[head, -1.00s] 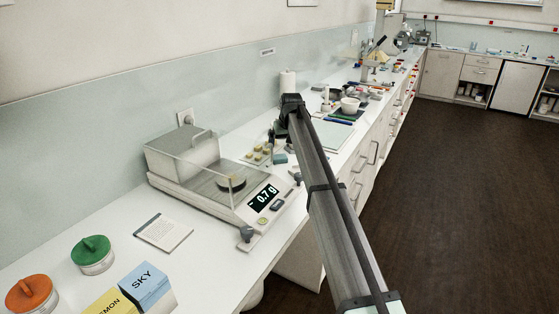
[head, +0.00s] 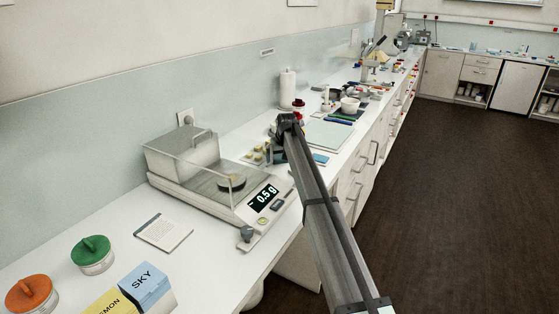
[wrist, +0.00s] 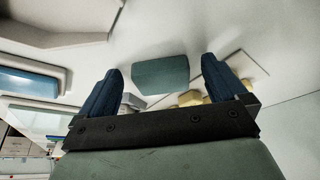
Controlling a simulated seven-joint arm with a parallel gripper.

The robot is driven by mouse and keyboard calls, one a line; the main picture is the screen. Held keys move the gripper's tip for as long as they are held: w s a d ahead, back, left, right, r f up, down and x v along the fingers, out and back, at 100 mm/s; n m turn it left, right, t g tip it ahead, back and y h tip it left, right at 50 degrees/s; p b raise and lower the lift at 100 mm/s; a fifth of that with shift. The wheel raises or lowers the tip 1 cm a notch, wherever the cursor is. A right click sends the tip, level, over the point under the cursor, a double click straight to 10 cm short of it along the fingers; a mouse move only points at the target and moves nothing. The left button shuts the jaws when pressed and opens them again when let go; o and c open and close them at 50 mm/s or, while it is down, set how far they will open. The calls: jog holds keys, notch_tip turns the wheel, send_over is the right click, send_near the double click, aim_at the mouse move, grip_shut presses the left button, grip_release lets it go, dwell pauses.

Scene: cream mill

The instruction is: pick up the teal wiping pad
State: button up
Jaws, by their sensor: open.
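The teal wiping pad (wrist: 160,76) is a small block on the white worktop in the wrist view. It appears between the two dark blue fingers of my gripper (wrist: 161,70), with a visible gap on each side. My gripper is open and holds nothing. In the head view my gripper (head: 274,152) is low over the bench, just right of the balance. There it and my arm cover the pad, so I cannot make the pad out clearly. How far the fingertips are above the worktop is hard to tell.
A balance (head: 225,188) with a clear shield stands left of my gripper. A tray of pale pieces (head: 256,154) lies close behind the gripper. A blue packet (head: 320,158) and a pale green mat (head: 328,135) lie to the right. A paper roll (head: 287,88) stands at the back.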

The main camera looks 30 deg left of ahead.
jog(key=c, duration=1.2)
jog(key=shift+r, duration=0.15)
notch_tip(320, 180, up, 10)
